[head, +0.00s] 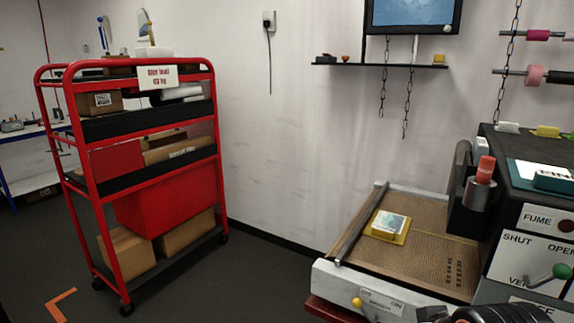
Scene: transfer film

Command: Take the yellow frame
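A flat yellow frame (403,239) lies on the brown perforated bed of a white machine (440,262) at the lower right. A small block with a pale, blue-green picture on top sits on the frame and covers its middle. A dark part that looks like my gripper (485,314) shows at the bottom edge, in front of the machine and well apart from the frame. Most of it is cut off, so its fingers cannot be made out.
A bar (362,225) runs along the bed's left side. A dark cabinet (497,228) with a holder, red-capped tube and green-knobbed lever (562,271) stands right. A wall shelf (380,65) and hanging chains are above. A red cart (212,135) with boxes stands left; floor between is clear.

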